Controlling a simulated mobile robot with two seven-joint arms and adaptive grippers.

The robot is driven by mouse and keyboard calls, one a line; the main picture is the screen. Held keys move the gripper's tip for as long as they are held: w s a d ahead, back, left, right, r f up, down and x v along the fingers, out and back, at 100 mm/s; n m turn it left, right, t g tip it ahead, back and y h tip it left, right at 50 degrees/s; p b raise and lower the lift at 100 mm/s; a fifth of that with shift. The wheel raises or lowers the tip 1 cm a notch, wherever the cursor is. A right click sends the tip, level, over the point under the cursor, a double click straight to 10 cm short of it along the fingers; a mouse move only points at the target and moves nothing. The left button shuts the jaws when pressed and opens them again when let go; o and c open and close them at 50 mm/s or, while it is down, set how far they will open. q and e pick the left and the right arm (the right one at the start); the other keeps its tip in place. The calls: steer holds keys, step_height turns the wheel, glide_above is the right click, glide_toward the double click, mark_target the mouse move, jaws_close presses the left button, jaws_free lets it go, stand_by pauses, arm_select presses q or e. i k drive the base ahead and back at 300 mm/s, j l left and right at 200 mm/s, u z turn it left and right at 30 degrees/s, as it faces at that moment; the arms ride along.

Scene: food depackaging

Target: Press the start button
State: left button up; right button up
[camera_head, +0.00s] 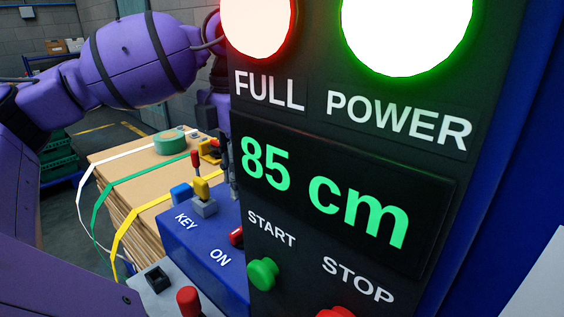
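The green start button (263,274) sits on the dark control panel (300,230), below the white word START. The red stop button (336,313) is to its right, cut off by the bottom edge. My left arm comes in from the left, arches over the top and runs down behind the panel's left edge. My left gripper is mostly hidden there among dark parts, so I cannot tell whether its fingers are open. Nothing is seen touching the start button. My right gripper is not in view.
A green display (325,195) reads 85 cm. Above it are a lit red FULL lamp (258,22) and a lit green POWER lamp (407,32). A blue box (205,245) labelled KEY and ON stands left. Strapped cardboard (140,180) bearing green tape (170,142) lies behind.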

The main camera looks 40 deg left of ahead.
mark_target(263, 274)
steer(key=k, duration=1)
